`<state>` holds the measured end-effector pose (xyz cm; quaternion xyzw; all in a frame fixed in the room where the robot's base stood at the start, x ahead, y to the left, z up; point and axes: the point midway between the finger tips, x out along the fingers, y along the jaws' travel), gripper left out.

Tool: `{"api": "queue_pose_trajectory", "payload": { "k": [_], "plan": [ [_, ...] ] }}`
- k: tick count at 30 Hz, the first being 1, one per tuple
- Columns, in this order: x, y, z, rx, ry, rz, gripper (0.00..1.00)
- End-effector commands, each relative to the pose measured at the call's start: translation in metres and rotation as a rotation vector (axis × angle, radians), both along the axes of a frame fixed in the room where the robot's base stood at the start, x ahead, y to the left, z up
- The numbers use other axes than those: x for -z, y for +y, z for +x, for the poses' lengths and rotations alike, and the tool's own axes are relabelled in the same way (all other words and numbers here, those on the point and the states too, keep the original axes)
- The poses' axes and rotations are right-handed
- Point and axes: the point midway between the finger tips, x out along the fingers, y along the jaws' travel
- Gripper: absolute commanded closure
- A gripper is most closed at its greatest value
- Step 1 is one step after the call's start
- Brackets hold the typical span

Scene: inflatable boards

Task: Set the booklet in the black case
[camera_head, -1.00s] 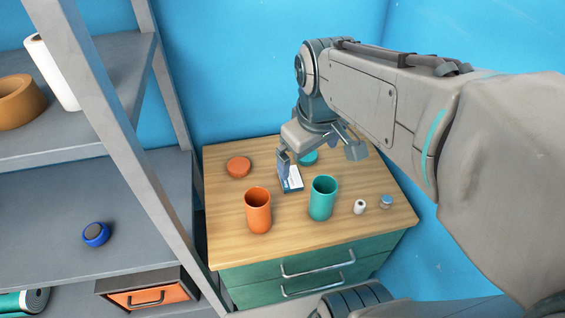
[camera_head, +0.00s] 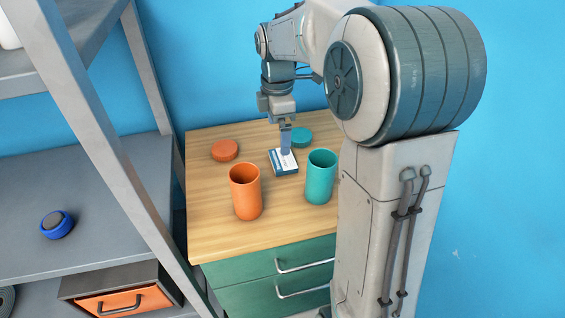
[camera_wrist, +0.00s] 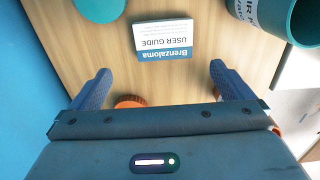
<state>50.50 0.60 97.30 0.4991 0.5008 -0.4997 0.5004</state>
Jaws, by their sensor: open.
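The booklet (camera_head: 279,163) is white with a blue band and lies flat on the wooden tabletop between the two lids and the two cups. In the wrist view the booklet (camera_wrist: 164,40) reads "Brenzaloma USER GUIDE" and lies ahead of the fingertips, roughly centred between them. My gripper (camera_head: 286,143) points down above the booklet, with its fingers overlapping it in the head view. In the wrist view my gripper (camera_wrist: 161,80) has its blue fingers wide apart with nothing between them. No clearly black case shows; a dark box (camera_head: 92,279) with an orange front sits on the lower shelf.
An orange cup (camera_head: 246,198) and a teal cup (camera_head: 319,183) stand in front of the booklet. An orange lid (camera_head: 225,150) and a teal lid (camera_head: 300,138) lie behind. A blue roll (camera_head: 56,225) lies on the grey shelf at left.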

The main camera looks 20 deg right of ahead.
Motion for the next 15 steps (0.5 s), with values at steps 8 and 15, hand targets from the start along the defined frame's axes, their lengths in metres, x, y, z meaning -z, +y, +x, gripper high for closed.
{"api": "queue_pose_trajectory", "payload": {
  "k": [8,15],
  "plan": [
    [0.029,0.000,-0.001,0.001,0.000,0.000,0.00],
    [0.062,0.000,-0.008,0.001,0.003,0.000,0.00]
  ]
}}
